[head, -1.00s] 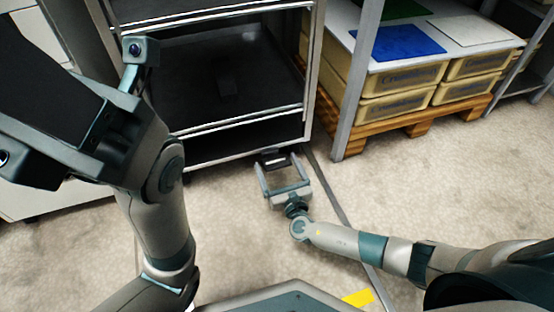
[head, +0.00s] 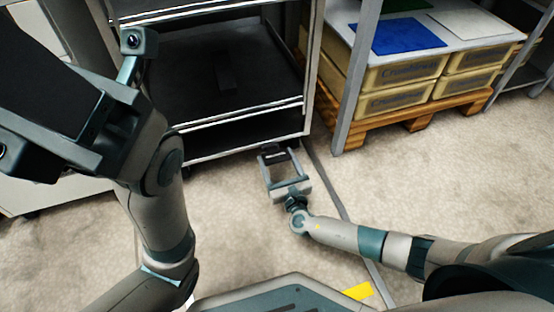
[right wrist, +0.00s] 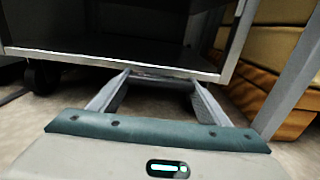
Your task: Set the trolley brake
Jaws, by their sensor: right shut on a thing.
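The trolley (head: 245,146) is a tall metal rack with dark shelves, at the upper middle of the head view. Its bottom edge also spans the right wrist view (right wrist: 130,62). A small dark brake pedal (head: 272,154) shows low at its front edge, close to the floor. My right gripper (head: 280,160) reaches down to it, with a finger on each side, and is shut on it. In the right wrist view the fingertips (right wrist: 160,76) meet the area under the trolley's edge, and the pedal is hard to make out. My left arm is raised at the left; its jaws cannot be made out.
A caster (right wrist: 42,76) shows under the trolley. To the right, a metal rack post (head: 358,80) stands before stacked beige crates (head: 400,72) on a wooden pallet (head: 415,118).

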